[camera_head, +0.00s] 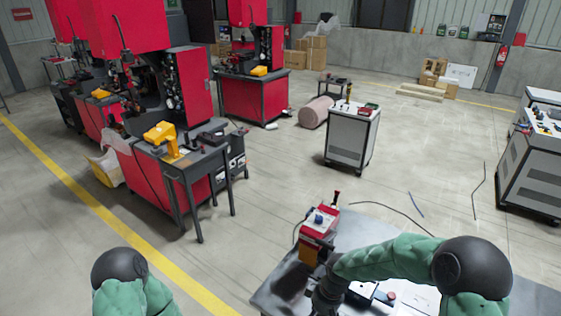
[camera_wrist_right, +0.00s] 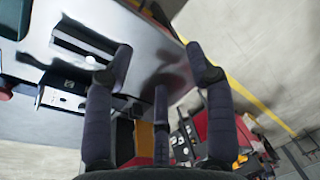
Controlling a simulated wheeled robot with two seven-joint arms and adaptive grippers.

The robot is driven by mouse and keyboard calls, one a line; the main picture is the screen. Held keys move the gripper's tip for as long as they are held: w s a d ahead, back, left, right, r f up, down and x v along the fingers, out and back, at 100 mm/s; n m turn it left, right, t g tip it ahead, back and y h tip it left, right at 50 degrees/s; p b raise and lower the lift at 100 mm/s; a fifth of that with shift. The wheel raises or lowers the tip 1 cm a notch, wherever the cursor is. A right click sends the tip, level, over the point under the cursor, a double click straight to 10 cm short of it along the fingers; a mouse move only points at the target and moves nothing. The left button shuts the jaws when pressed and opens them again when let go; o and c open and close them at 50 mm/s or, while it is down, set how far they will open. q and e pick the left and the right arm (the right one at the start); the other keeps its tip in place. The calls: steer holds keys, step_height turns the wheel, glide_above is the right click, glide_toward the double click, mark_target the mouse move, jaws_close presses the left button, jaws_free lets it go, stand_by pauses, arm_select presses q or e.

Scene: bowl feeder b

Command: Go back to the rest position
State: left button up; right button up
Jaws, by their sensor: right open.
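My right arm reaches in from the right in the head view, over the grey metal table (camera_head: 362,223). My right gripper (camera_head: 322,296) hangs low near the table's left part, partly cut off by the lower edge. In the right wrist view the dark fingers of my right gripper (camera_wrist_right: 160,75) are spread apart with nothing between them. Past them the bare table top and its edge show. Of my left arm only the green and black upper part shows at the bottom left; its gripper is out of view.
A red device (camera_head: 319,222) stands on the table close beside my right forearm. A white box with a dark top (camera_head: 370,294) lies under that arm. A grey cabinet (camera_head: 352,138), red machines (camera_head: 180,80) and a side bench stand farther off. The floor between is mostly clear.

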steer(key=s+f+m+y+b, duration=0.1)
steer(key=s+f+m+b, duration=0.4)
steer(key=f, duration=1.1)
steer(key=s+a+f+m+y+b, duration=0.1)
steer(key=s+f+m+b, duration=0.3)
steer(key=s+f+b, duration=0.5)
steer(key=s+f, duration=0.4)
steer(key=f, duration=0.3)
steer(key=shift+m+t, duration=0.3)
steer(key=shift+m, duration=0.1)
